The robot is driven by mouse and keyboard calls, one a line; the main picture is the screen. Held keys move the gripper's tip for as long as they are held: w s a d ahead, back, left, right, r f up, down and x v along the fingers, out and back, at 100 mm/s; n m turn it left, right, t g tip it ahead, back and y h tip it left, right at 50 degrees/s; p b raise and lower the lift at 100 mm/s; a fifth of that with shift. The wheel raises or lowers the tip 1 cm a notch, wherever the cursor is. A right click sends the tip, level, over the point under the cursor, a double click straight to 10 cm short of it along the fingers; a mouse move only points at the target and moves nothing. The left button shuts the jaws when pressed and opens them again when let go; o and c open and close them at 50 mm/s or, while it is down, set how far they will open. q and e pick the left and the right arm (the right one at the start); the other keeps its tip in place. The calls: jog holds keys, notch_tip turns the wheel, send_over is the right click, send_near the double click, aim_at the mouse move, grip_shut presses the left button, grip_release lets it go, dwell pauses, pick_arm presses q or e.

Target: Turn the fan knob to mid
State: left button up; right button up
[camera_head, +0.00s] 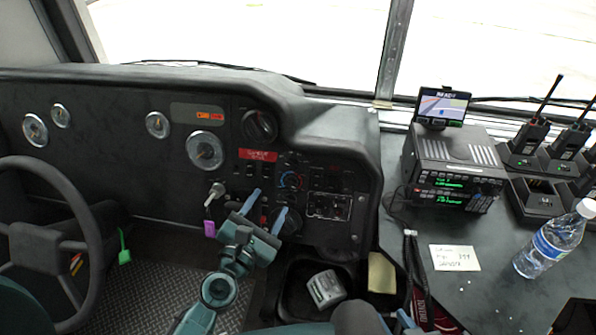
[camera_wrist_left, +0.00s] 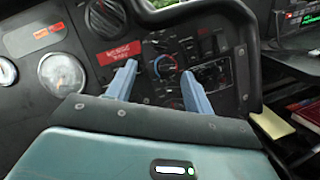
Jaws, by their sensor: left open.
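A round dash knob with a red and blue ring (camera_head: 291,180) is on the black control panel (camera_head: 345,183). It also shows between my fingers in the left wrist view (camera_wrist_left: 164,66). A second dark knob (camera_head: 292,224) sits below it, partly behind a finger of mine. I cannot read which of the two is the fan knob. My left gripper (camera_head: 266,208) is open and empty, its two blue-grey fingers pointing up at the panel. In the left wrist view the fingertips (camera_wrist_left: 159,70) stand apart, on either side of the ringed knob. I cannot tell whether they touch anything.
A key with a purple tag (camera_head: 210,228) hangs left of my gripper. The steering wheel (camera_head: 90,225) is at the far left. A large black knob (camera_head: 260,126) and a red label (camera_head: 257,155) are above. A radio unit (camera_head: 447,162) and a water bottle (camera_head: 553,245) stand right.

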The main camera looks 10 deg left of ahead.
aim_at(290, 168)
pick_arm(q)
jog(key=w, duration=0.3)
jog(key=w+d, duration=0.1)
jog(key=w, duration=0.3)
jog(key=w+d, duration=0.1)
jog(key=w, duration=0.3)
jog(key=shift+w+d, duration=0.1)
jog(key=shift+w, duration=0.1)
jog(key=shift+c, duration=1.4)
jog(key=c, duration=0.7)
